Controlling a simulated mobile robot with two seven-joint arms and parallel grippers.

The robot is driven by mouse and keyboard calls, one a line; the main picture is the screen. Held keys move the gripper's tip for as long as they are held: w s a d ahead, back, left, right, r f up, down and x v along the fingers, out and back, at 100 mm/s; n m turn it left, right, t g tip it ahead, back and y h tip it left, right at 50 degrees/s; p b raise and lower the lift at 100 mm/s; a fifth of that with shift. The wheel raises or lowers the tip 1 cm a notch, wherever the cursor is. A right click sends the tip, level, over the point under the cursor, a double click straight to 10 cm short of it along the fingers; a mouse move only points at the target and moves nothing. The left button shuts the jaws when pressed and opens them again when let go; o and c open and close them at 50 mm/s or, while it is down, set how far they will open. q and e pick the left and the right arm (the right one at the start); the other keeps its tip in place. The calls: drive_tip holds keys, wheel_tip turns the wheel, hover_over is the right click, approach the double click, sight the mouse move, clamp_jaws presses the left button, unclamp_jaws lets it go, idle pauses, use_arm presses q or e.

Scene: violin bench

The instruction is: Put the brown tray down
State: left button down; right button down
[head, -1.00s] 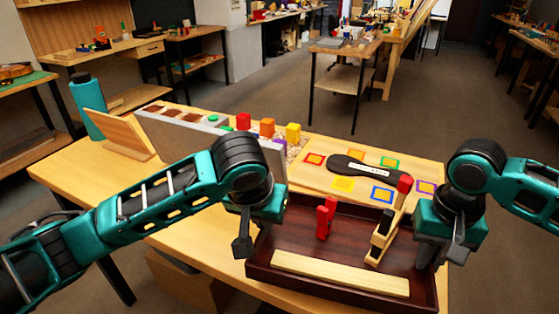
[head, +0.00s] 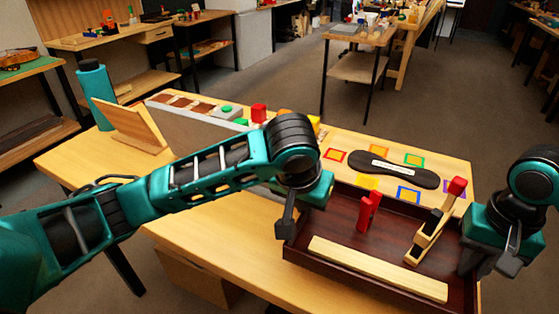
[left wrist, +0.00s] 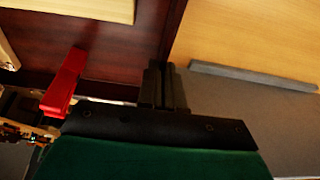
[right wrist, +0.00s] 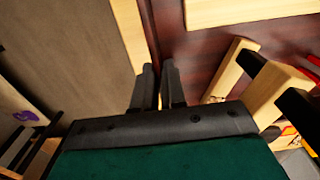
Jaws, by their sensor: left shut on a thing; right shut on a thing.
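The dark brown tray (head: 330,222) is level over the front right of the bench, its near right part at the bench's edge. I cannot tell whether its underside touches the bench top. A red block-like piece (head: 368,212), a wooden clamp with a red handle (head: 437,222) and a pale wood strip (head: 375,270) lie in it. My left gripper (head: 285,224) is shut on the tray's left wall, also seen in the left wrist view (left wrist: 163,88). My right gripper (head: 508,262) is shut on its right wall (right wrist: 150,38); its fingers show in the right wrist view.
Behind the tray, a board with coloured outlines bears a black oblong piece (head: 395,171). A grey panel (head: 190,135), a tilted wooden board (head: 135,126) and a teal bottle (head: 97,95) stand at the left. The bench top (head: 215,225) is bare left of the tray.

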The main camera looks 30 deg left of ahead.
sight(305, 221)
use_arm(q)
drive_tip(key=shift+a+f, duration=0.1)
drive_tip(key=shift+a, duration=0.05)
use_arm(e)
drive_tip(key=shift+d+f, duration=0.15)
